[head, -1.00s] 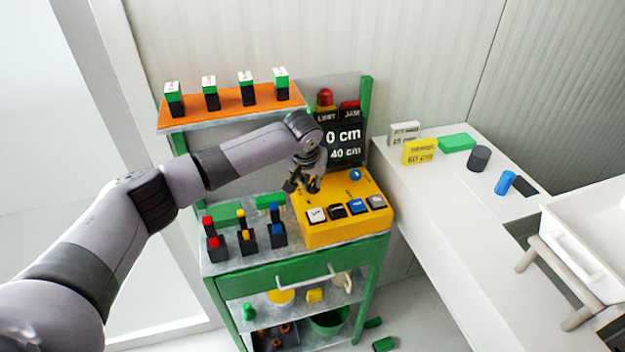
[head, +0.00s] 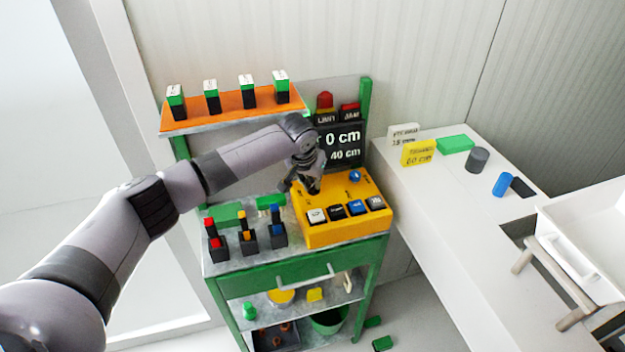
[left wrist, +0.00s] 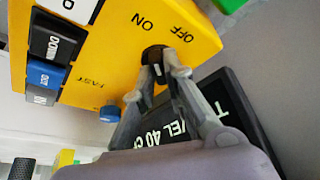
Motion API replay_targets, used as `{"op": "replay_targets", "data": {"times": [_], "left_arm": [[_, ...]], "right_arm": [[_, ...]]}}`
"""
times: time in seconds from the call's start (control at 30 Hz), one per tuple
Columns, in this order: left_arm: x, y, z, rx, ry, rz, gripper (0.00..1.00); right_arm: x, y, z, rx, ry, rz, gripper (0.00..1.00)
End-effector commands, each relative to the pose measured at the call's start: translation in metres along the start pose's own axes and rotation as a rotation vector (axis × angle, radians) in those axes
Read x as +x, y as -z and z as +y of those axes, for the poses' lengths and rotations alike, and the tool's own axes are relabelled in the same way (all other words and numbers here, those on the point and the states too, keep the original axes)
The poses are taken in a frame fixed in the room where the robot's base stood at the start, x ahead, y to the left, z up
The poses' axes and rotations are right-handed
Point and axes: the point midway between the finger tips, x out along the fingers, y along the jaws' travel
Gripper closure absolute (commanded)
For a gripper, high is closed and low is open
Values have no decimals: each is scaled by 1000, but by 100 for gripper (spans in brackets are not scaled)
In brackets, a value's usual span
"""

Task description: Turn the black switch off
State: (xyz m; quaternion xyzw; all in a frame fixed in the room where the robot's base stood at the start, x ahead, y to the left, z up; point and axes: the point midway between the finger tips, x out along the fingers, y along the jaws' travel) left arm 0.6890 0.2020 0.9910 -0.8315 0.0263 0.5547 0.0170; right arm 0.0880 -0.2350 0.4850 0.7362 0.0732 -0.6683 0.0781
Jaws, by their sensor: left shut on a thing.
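The yellow control box (head: 345,231) sits on the green workbench and carries several push buttons and a blue knob (head: 355,176). In the left wrist view, the black switch (left wrist: 154,54) stands on the yellow face between the printed words ON and OFF. My left gripper (left wrist: 155,78) is shut on the black switch, one finger on each side of it. Which word the switch points to cannot be told. In the head view my left gripper (head: 303,188) is at the box's back left and mostly hides the switch. My right gripper is not in view.
A black display (head: 341,147) stands behind the box. Three levers, with red, yellow and blue tops, stand left of it; the blue one (head: 278,236) is nearest. An orange shelf (head: 236,105) with several switches is above. A white counter (head: 440,205) lies to the right.

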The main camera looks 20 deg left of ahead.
Motion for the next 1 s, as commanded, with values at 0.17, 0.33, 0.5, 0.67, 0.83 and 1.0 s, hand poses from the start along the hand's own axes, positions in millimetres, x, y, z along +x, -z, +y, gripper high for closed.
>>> {"op": "replay_targets", "data": {"times": [0.17,0.33,0.5,0.67,0.83,1.0], "left_arm": [[2,-2,0,1,1,-3,82],[2,-2,0,0,2,-4,71],[2,-2,0,0,2,-3,68],[0,-1,0,-1,2,-2,68],[-16,0,0,0,0,0,68],[-45,0,0,0,0,0,68]], "right_arm": [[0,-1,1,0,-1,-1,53],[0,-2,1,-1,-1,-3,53],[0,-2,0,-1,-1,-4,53],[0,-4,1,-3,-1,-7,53],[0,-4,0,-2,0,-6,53],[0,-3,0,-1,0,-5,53]]}}
